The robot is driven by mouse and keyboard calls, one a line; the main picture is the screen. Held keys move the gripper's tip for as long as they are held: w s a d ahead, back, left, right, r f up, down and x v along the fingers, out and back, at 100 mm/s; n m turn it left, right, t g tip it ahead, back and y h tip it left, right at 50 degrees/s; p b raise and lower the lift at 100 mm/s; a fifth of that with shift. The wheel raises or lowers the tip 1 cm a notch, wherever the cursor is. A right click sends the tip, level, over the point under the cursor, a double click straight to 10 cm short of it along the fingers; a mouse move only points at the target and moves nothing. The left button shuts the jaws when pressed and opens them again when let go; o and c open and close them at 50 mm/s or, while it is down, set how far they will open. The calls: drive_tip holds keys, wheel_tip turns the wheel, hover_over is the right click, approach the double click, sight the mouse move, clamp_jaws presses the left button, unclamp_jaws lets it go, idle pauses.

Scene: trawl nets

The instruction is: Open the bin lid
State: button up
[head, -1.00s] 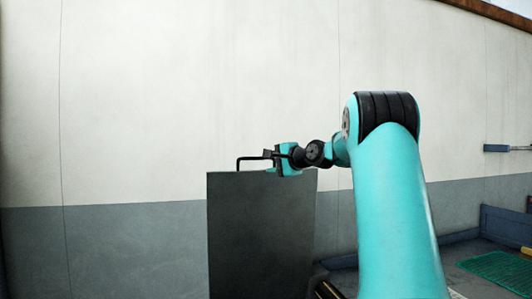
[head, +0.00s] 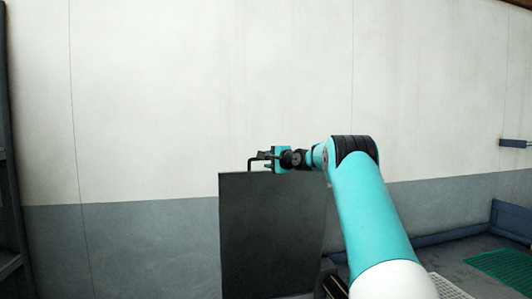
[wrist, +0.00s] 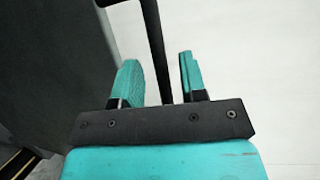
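The bin lid (head: 270,235) is a dark grey flat panel standing raised, roughly upright, in the head view. Its thin black bar handle (head: 250,163) sticks out at the top edge. My gripper (head: 268,156) is at this handle, at the lid's top. In the wrist view, the handle (wrist: 153,40) runs between the two teal fingers of my gripper (wrist: 158,80), with gaps visible on both sides. The fingers are apart. The lid's dark face (wrist: 50,80) fills the left of the wrist view. The bin's body is mostly hidden.
A pale wall with a grey lower band (head: 130,245) stands behind the lid. A dark blue frame (head: 8,200) is at the far left. A green mat (head: 503,268) and a low blue edging (head: 511,220) are at the right.

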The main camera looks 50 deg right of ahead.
drive_tip(key=shift+w+d+f+p, duration=0.15)
drive_tip(key=shift+w+p, duration=0.2)
drive_tip(key=shift+w, duration=0.7)
